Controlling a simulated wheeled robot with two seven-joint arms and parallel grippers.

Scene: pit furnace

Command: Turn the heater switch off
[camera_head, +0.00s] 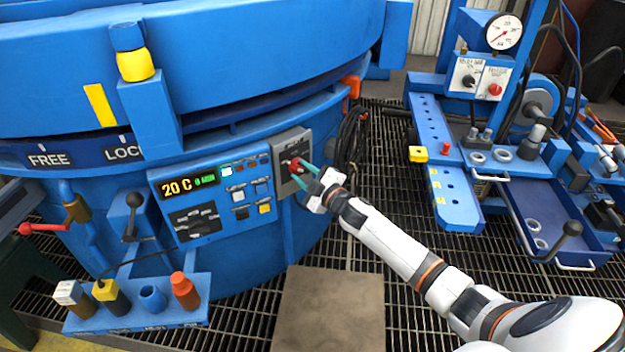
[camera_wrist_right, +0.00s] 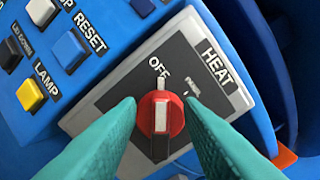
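The heater switch (camera_wrist_right: 160,117) is a red round knob with a white-and-black grip bar, on a grey HEAT plate (camera_wrist_right: 100,112). In the right wrist view its bar stands upright in the picture and its white part lines up with the mark under OFF. My right gripper (camera_head: 305,174) is at this switch, which also shows in the head view (camera_head: 294,165). Its two teal fingers (camera_wrist_right: 161,105) are spread, one on each side of the knob. I cannot tell whether they touch it. My left gripper is not in view.
The blue furnace (camera_head: 230,60) rises above. A tool rack (camera_head: 140,322) is low left. A blue bench with a gauge (camera_head: 503,32) stands right.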

